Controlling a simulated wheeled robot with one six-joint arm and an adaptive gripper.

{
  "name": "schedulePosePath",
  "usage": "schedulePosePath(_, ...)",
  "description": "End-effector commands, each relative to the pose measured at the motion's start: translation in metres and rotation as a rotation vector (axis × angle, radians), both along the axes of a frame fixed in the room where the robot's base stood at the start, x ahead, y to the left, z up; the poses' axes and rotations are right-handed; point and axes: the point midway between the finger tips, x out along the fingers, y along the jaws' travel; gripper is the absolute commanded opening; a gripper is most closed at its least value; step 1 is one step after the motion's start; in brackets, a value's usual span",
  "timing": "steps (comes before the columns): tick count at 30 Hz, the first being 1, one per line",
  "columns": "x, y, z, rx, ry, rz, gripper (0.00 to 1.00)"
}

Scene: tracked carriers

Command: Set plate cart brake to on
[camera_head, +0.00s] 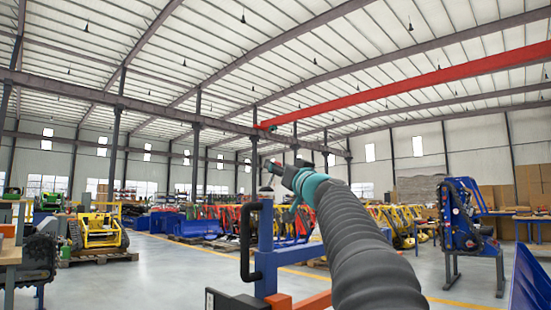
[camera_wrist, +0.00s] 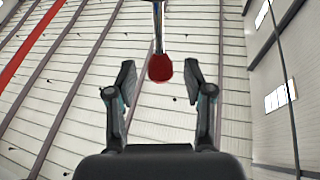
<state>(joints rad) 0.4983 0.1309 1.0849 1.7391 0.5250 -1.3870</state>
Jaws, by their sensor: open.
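The plate cart shows in the head view as a blue upright post (camera_head: 265,238) with a black handle (camera_head: 247,245) on its left and an orange beam low down. In the wrist view a red knob (camera_wrist: 160,68) on a thin metal rod comes down from the top edge, in line with the gap between my fingers. My gripper (camera_wrist: 160,78) is open, with one finger on each side of the knob in the picture and neither visibly touching it. In the head view my gripper (camera_head: 271,167) is above the blue post, seen small. The brake's lower end is hidden.
A blue machine on a stand (camera_head: 463,230) is at the right. A yellow tracked machine (camera_head: 100,235) and a bench are at the left. Rows of equipment stand behind. Open grey floor (camera_head: 175,275) lies left of the cart.

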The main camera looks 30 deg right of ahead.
Motion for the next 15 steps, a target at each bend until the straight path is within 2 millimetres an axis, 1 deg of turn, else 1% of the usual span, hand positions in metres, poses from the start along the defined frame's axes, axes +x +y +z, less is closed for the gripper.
schedulePosePath(1, 0.006, 0.001, 0.006, -0.001, 0.0, 0.002, 0.52)
schedulePosePath(6, 0.017, 0.001, 0.008, 0.0, 0.0, 0.001, 0.52)
schedulePosePath(15, 0.019, 0.002, 0.008, 0.0, 0.0, 0.0, 0.52)
